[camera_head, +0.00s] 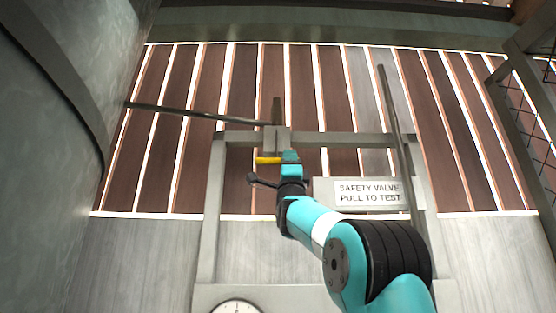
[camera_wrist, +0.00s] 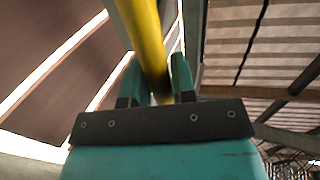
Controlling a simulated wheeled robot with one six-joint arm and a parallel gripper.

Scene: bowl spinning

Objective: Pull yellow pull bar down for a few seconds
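The yellow pull bar (camera_head: 269,160) sticks out to the left from my gripper (camera_head: 290,158) in the head view, at the middle of a grey metal frame. In the wrist view, the yellow bar (camera_wrist: 150,40) runs at a slant from the top edge down between the two teal fingers of my gripper (camera_wrist: 155,72). One finger is on each side of the bar. Whether both fingers touch it cannot be told. The gripper hides the bar's right part in the head view.
A sign reading "SAFETY VALVE PULL TO TEST" (camera_head: 368,192) hangs on the grey frame (camera_head: 213,180) right of my gripper. A round gauge (camera_head: 237,307) is at the bottom. A thin dark rod (camera_head: 195,114) runs left from the bracket. A large curved grey wall (camera_head: 50,140) fills the left.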

